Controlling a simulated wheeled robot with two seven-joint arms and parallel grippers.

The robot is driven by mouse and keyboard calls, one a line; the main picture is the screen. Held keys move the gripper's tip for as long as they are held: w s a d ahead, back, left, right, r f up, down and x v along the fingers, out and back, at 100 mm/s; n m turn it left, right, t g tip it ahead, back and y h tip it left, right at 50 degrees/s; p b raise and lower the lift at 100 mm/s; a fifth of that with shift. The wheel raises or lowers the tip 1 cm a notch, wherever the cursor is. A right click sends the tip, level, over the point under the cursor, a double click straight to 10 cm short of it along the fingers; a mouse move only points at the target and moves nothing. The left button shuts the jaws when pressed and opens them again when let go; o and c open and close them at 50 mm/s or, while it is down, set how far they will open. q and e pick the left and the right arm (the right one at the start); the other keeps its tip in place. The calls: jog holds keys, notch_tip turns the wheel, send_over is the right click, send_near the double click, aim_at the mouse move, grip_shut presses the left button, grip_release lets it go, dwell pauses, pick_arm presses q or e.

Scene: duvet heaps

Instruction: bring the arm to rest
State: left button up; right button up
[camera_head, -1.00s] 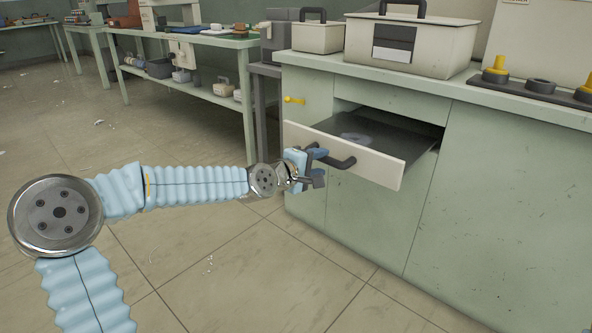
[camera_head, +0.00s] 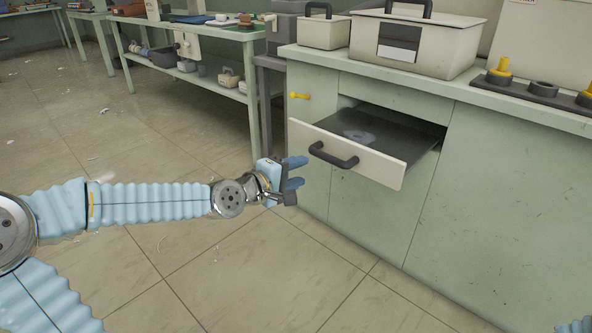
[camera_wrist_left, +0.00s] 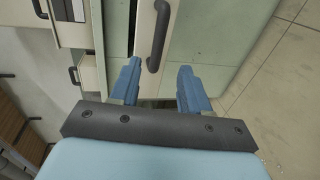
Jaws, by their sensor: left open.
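My left arm (camera_head: 150,197) comes in from the left in the head view, with a light blue ribbed sleeve. My left gripper (camera_head: 297,173) is open and empty, to the left of the open drawer (camera_head: 375,165) and apart from its dark handle (camera_head: 334,155). In the left wrist view the two blue fingers of the gripper (camera_wrist_left: 160,85) stand apart, with the drawer handle (camera_wrist_left: 157,38) beyond them. The drawer stands pulled out of the green cabinet (camera_head: 480,210), and a round flat grey thing (camera_head: 358,136) lies inside. My right gripper does not show.
Two beige cases (camera_head: 412,45) (camera_head: 324,33) and a dark holder with yellow-topped parts (camera_head: 543,90) stand on the cabinet top. A green table (camera_head: 185,33) with a lower shelf is at the back left. The floor (camera_head: 200,260) in front is clear.

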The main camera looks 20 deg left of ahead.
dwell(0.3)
pick_arm(q)
jog(key=s+d+f+m+g+h+p, duration=0.1)
jog(key=s+d+f+m+g+p, duration=0.2)
jog(key=d+f, duration=0.6)
jog(key=s+d+f+m+g+h+p, duration=0.1)
jog(key=s+d+f+m+g+h, duration=0.25)
jog(key=f, duration=0.95)
jog(key=s+d+f+m+g+y+p, duration=0.2)
jog(key=s+f+m+g+y, duration=0.3)
jog(key=s+f, duration=0.9)
jog(key=s+m+g+p, duration=0.1)
jog(key=s+g, duration=0.1)
jog(key=s, duration=0.1)
jog(key=shift+d+f, duration=0.2)
jog(key=shift+f, duration=0.2)
